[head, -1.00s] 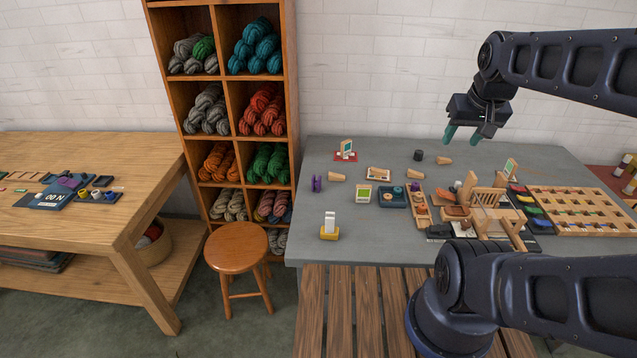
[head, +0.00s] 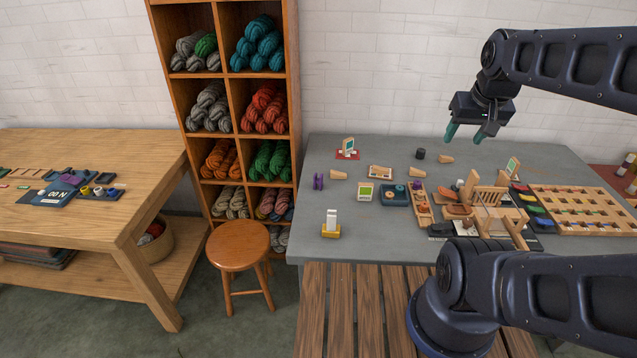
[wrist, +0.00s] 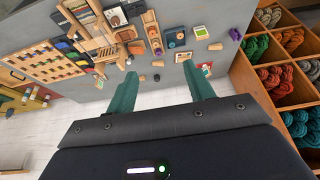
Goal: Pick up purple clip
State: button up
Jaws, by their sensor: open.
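A small upright purple object (head: 318,181), which looks like the purple clip, stands on the grey table (head: 400,241) near its left edge. It also shows in the wrist view (wrist: 235,34), at the upper right, to the right of the fingers. My gripper (head: 465,134) is raised above the back part of the grey table, well to the right of the purple object and apart from it. Its two teal fingers (wrist: 160,74) are spread open with nothing between them.
Wooden pegs, small cards, a blue tray (head: 395,197), a wooden rack (head: 489,196) and a partitioned board (head: 585,209) crowd the table's middle and right. A white block on a yellow base (head: 331,231) stands at front left. A yarn shelf (head: 295,120) rises beyond the left edge.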

jog(key=w+a+n+g, duration=0.1)
jog(key=w+a+n, duration=0.35)
jog(key=w, duration=0.75)
jog(key=n+g, duration=0.4)
jog(key=n, duration=0.7)
send_over(318, 180)
notch_tip(318, 180, down, 29)
jog(key=shift+w+f, duration=0.25)
jog(key=shift+f, duration=0.25)
jog(key=shift+s+f, duration=0.15)
jog(key=shift+f, duration=5.05)
jog(key=c, duration=1)
jog(key=shift+r, duration=0.1)
jog(key=shift+c, duration=0.2)
